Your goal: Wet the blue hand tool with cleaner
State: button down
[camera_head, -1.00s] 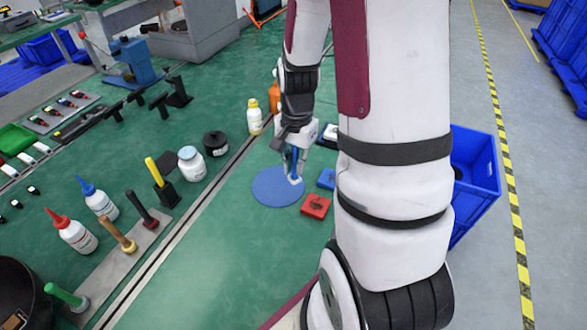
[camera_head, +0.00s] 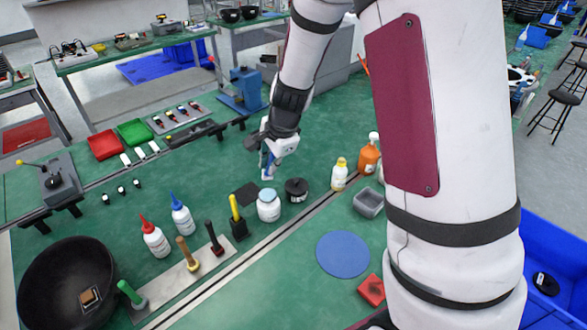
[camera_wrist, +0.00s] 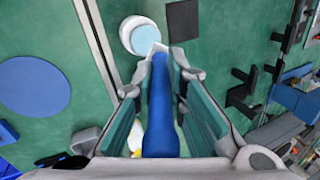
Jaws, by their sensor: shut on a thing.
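My gripper (camera_head: 272,158) is shut on the blue hand tool (camera_wrist: 160,115). The blue handle runs between the fingers in the wrist view, and its pale tip points away from the palm. In the head view, the tool hangs down above the green table, behind a white jar with a pale blue top (camera_head: 268,206). That jar also shows just past the tool's tip in the wrist view (camera_wrist: 140,36). The tip looks apart from the jar. I cannot tell which container holds the cleaner.
A black round container (camera_head: 296,190), a yellow-capped bottle (camera_head: 339,176) and an orange bottle (camera_head: 368,158) stand to the right. A dark square pad (camera_head: 247,193) lies left of the jar. A blue round mat (camera_head: 343,254) is clear. Red- and blue-capped bottles (camera_head: 154,239) stand at left.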

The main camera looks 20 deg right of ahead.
aim_at(271, 178)
jog(key=shift+w+a+f+b, duration=0.2)
jog(key=shift+f+b, duration=0.05)
jog(key=shift+b, duration=0.05)
jog(key=shift+b+x, duration=0.7)
jog(key=shift+x, duration=0.1)
jog(key=shift+s+d+f+b, duration=0.1)
jog(key=shift+s+f+b, duration=0.05)
jog(key=shift+f+b, duration=0.8)
jog(key=shift+s+d+f+b, duration=0.1)
jog(key=shift+s+f+b, duration=0.05)
jog(key=shift+f+b, duration=0.75)
jog(key=shift+a+f+b, duration=0.1)
jog(key=shift+f+b, duration=0.85)
jog(key=shift+f, duration=0.25)
dwell(0.8)
jog(key=shift+r+p, duration=3.5)
jog(key=shift+r, duration=0.05)
jog(key=shift+s, duration=0.1)
